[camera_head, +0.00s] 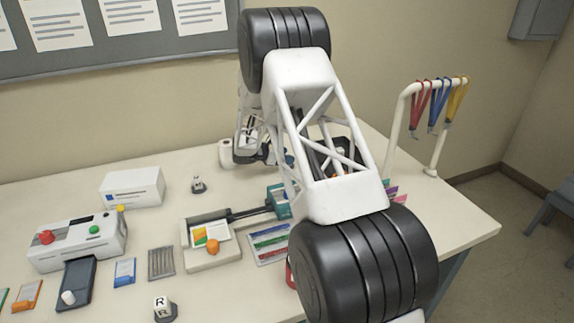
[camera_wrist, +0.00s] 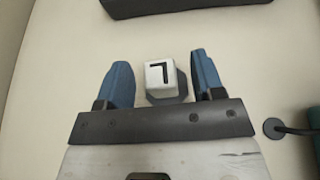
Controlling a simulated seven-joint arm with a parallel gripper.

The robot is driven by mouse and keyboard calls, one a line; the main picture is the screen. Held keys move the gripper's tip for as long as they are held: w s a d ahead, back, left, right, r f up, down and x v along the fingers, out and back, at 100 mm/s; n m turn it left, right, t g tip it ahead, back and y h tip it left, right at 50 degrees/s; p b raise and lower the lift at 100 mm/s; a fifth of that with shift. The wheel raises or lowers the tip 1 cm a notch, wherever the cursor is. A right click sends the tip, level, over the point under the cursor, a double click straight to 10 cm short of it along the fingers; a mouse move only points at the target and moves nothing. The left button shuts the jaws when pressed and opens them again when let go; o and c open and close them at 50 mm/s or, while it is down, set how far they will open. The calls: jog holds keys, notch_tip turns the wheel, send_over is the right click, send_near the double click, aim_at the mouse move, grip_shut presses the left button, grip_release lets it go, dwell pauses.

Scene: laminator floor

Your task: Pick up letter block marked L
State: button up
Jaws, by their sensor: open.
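The letter block marked L (camera_wrist: 161,74) is a small white block with a black letter, which appears turned in the wrist view. It sits on a dark base (camera_wrist: 166,98). My gripper (camera_wrist: 163,78) is open, with one blue finger to the left of the block and one to the right. Gaps show between the block and both fingers. In the head view my arm covers much of the back of the table, and the fingertips cannot be made out clearly.
A block marked R (camera_head: 161,303) stands at the table's front. A white laminator (camera_head: 80,243), a white box (camera_head: 133,188) and a lanyard stand (camera_head: 395,125) are also on the table.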

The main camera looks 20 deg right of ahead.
jog(key=shift+x, duration=1.35)
grip_shut()
